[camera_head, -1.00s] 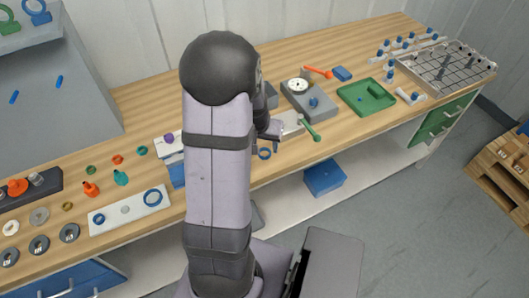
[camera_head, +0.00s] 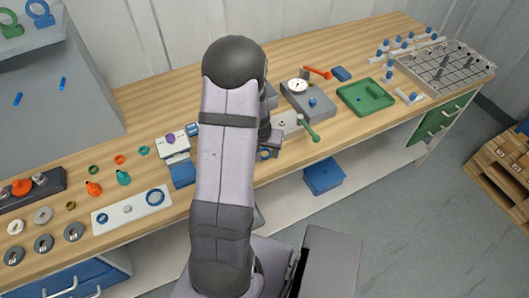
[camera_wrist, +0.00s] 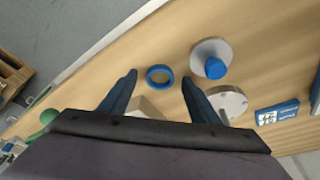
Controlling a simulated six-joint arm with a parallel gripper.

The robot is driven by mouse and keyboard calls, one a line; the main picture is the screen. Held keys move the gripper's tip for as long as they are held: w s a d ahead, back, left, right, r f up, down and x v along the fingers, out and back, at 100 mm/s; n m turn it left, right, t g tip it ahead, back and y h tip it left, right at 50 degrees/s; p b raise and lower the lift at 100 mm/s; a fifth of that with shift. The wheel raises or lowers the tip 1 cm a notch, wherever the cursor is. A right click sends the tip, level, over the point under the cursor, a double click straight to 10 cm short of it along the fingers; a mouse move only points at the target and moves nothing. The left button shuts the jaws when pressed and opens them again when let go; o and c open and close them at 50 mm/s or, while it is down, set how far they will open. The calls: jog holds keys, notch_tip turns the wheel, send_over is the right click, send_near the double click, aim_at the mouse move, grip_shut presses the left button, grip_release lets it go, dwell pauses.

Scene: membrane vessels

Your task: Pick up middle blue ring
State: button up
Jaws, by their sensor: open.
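A blue ring (camera_wrist: 159,76) lies flat on the wooden bench in the wrist view, just beyond and between my gripper's fingertips. My gripper (camera_wrist: 160,78) is open and empty, with one dark finger on each side of the ring and no visible contact. In the head view the ring (camera_head: 265,154) shows only partly beside my gripper (camera_head: 272,142), and my arm hides much of that area.
In the wrist view a grey disc with a blue knob (camera_wrist: 213,58) stands right of the ring, and a round metal plate (camera_wrist: 228,101) lies near the right finger. A green-handled tool (camera_head: 308,129) and a green tray (camera_head: 366,97) are to the right in the head view.

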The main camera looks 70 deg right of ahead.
jog(key=c, duration=1.1)
jog(key=shift+r, duration=0.15)
notch_tip(320, 180, up, 14)
jog(key=shift+f+p, duration=0.1)
jog(key=shift+p, duration=0.75)
